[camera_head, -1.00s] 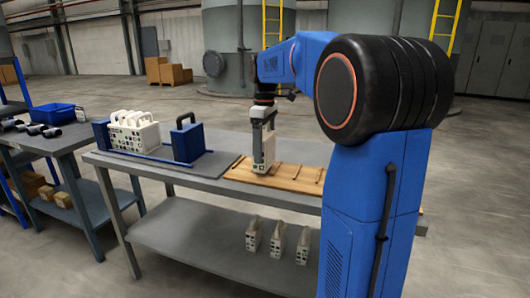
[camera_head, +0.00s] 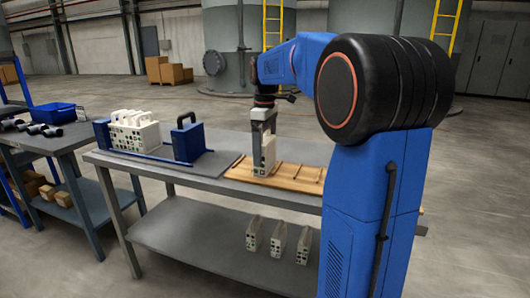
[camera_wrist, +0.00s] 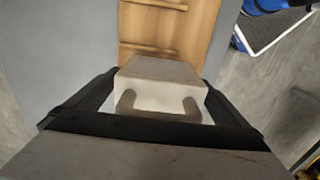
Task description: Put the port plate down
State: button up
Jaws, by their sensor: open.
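The port plate (camera_head: 265,156) is a pale plate with small holes, standing upright on the wooden slotted board (camera_head: 237,175) on the table. My gripper (camera_head: 263,125) is directly above it. In the wrist view the plate (camera_wrist: 160,72) with its looped handle (camera_wrist: 158,104) sits between the two dark fingers of my gripper (camera_wrist: 155,105). The fingers are open around the plate, with gaps visible at its sides. The plate's lower edge meets the board; whether it is seated in a slot is hard to tell.
The filter press (camera_head: 187,140) with several pale plates (camera_head: 135,130) stands on the grey table's left half. More plates (camera_head: 277,240) stand on the lower shelf (camera_head: 190,235). A side table (camera_head: 60,140) holds a blue bin (camera_head: 52,113). The wooden board has free room right of the plate.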

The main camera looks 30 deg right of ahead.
notch_tip(320, 180, up, 11)
jog(key=shift+r, duration=0.15)
jog(key=shift+s, duration=0.1)
dwell(0.7)
